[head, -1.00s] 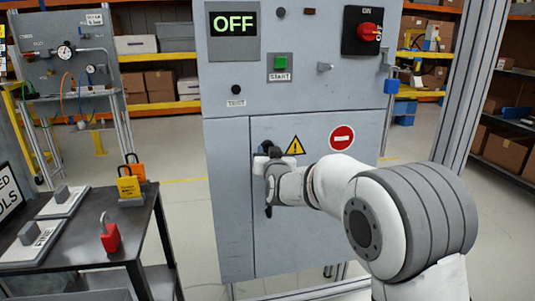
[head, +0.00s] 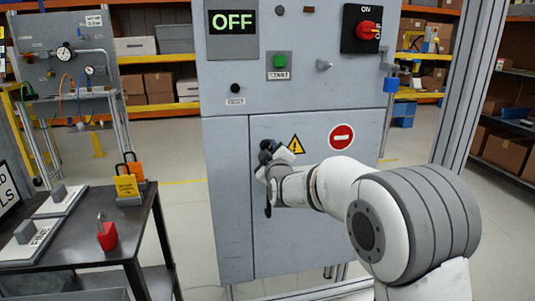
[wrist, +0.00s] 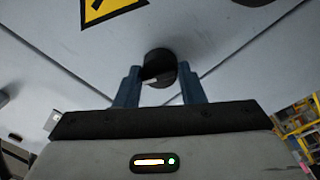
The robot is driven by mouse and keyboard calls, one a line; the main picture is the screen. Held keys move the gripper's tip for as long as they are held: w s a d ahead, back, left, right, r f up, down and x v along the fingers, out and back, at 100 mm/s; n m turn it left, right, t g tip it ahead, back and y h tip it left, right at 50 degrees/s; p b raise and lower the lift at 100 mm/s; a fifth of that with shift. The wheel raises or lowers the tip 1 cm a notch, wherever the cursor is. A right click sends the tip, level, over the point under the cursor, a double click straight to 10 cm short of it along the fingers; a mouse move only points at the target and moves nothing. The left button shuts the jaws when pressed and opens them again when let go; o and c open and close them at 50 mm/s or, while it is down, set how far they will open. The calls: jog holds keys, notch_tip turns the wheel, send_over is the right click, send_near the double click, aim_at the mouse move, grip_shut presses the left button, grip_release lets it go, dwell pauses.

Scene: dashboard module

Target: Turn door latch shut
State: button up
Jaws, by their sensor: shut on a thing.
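The door latch is a round black knob on the grey cabinet door (head: 305,235). In the wrist view the latch (wrist: 161,62) sits between the two blue-grey fingers of my gripper (wrist: 160,80), with a lighter edge low on its left side. The gripper is shut on the latch, fingers on either side of it. In the head view my gripper (head: 266,154) is at the upper left of the door, and it and my wrist mostly hide the latch. The exact latch angle cannot be told. The door lies flush with the cabinet front.
Above the door are an OFF display (head: 233,21), a green START button (head: 280,61) and a red rotary switch (head: 369,29). A dark table (head: 95,252) at left holds a red padlock (head: 107,236) and orange tags. Floor between table and cabinet is clear.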

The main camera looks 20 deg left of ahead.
jog(key=n, duration=0.5)
jog(key=shift+s+a+n+y+b, duration=0.1)
jog(key=shift+n+y+b, duration=0.2)
jog(key=shift+b, duration=0.1)
dwell(0.3)
jog(key=o, duration=1)
jog(key=p+v, duration=0.1)
jog(key=v, duration=0.6)
jog(key=shift+s+d, duration=0.3)
